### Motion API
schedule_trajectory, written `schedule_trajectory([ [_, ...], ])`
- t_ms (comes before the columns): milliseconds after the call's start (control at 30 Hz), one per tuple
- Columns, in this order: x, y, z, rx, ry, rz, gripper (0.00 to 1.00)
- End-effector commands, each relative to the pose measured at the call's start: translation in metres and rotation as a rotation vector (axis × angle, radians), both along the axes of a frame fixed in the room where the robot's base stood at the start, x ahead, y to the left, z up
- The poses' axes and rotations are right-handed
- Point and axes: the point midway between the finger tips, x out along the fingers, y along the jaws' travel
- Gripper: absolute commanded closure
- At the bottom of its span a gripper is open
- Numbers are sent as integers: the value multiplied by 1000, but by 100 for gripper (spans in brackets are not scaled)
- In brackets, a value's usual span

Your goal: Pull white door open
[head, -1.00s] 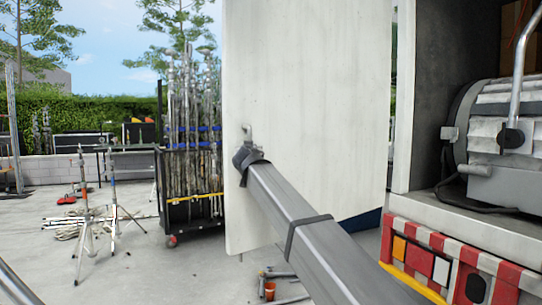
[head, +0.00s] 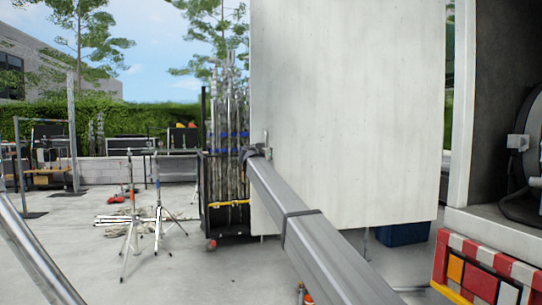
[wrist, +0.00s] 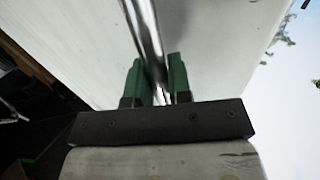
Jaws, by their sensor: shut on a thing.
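The white door (head: 350,110) stands swung out from the truck in the head view, with the truck's opening to its right. A metal handle (head: 266,137) sits near its left edge. My gripper (head: 256,152) is at that handle, at the end of my long grey arm. In the wrist view, the green fingers of my gripper (wrist: 162,82) are shut on the shiny metal bar of the handle (wrist: 143,28). The white door surface (wrist: 85,45) lies behind the bar. The fingertips are too small to make out in the head view.
The truck's bumper (head: 485,270) with red and white stripes is at the lower right. A cart of metal poles (head: 226,185) stands just left of the door. Light stands (head: 157,205) are further left. Bare concrete (head: 185,275) lies in front.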

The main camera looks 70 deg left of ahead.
Motion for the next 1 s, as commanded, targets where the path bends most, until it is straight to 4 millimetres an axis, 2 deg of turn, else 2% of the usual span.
schedule_trajectory([
  [133,0,6,-1,-2,-1,-7,100],
  [467,0,6,-1,-3,0,-8,100],
  [500,0,6,-1,-3,0,-8,75],
  [567,1,6,-1,-3,0,-7,57],
  [1000,-5,0,-1,-1,0,-6,57],
])
